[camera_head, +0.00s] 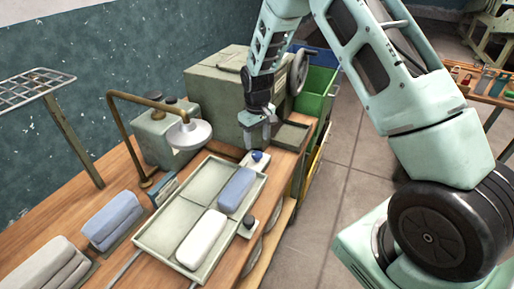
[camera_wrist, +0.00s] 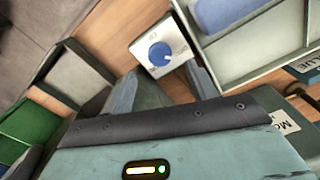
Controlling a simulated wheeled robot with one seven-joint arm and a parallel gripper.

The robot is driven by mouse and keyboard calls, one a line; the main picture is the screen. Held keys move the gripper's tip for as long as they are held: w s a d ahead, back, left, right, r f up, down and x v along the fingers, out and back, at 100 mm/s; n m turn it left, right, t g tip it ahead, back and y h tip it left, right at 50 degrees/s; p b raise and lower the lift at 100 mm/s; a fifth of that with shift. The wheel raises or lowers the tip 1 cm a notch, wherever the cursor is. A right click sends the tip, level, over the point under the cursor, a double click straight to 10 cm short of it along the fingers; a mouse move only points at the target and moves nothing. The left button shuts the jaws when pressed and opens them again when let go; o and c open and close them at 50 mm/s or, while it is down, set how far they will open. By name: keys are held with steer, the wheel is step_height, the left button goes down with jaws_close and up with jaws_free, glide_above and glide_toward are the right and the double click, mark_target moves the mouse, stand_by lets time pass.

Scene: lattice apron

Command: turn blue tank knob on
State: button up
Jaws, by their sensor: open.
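The blue knob (camera_head: 257,155) sits on a small pale control plate near the far right corner of the divided tray. In the wrist view the blue knob (camera_wrist: 160,54) shows as a round dial with a light pointer line, on a white plate (camera_wrist: 146,44) with small markings too small to read. My gripper (camera_head: 259,142) points down just above and behind the knob. In the wrist view my gripper (camera_wrist: 166,82) has its two fingers apart with nothing between them, and the knob lies just beyond the fingertips. I see no contact.
The tray (camera_head: 150,238) holds a blue block (camera_head: 237,189) and a white block (camera_head: 202,239). A dark knob (camera_head: 248,223) stands by its front right side. A green-grey box (camera_head: 215,85) stands behind; green bins (camera_head: 312,100) are at right.

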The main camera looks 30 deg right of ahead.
mark_target(257, 154)
steer(key=shift+f+p, duration=0.6)
steer(key=shift+f, duration=2.45)
steer(key=c, duration=1)
